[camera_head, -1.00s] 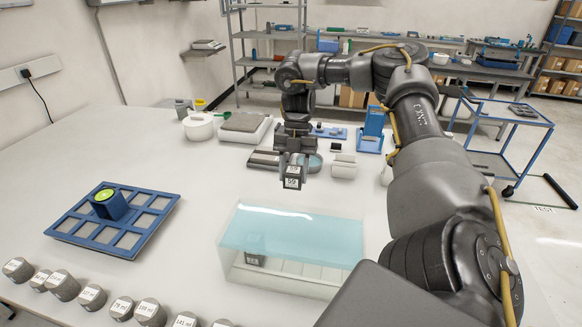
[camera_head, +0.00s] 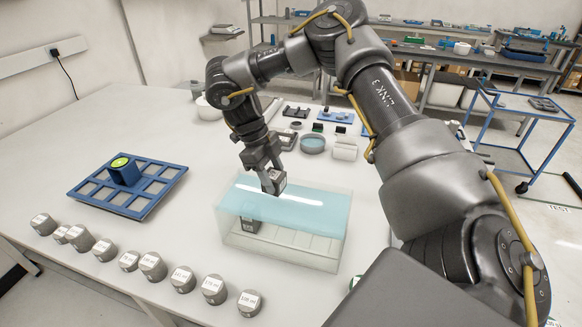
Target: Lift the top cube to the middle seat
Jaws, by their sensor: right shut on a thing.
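My right gripper (camera_head: 271,181) is shut on a small dark cube (camera_head: 279,177) with a white label. It holds the cube just over the blue top of a clear tank (camera_head: 228,233); whether the cube touches that surface I cannot tell. A second dark cube (camera_head: 249,222) stands low inside the tank at its left end. Pale sections that may be seats (camera_head: 290,240) show along the tank's floor right of that cube, blurred by the tank. My left gripper is not in view.
A blue rack (camera_head: 145,197) with a green-topped blue block (camera_head: 124,171) lies at the left. Several labelled grey cylinders (camera_head: 152,265) line the front edge. A round dish (camera_head: 312,144) and a white block (camera_head: 344,148) stand behind the tank. The table between rack and tank is clear.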

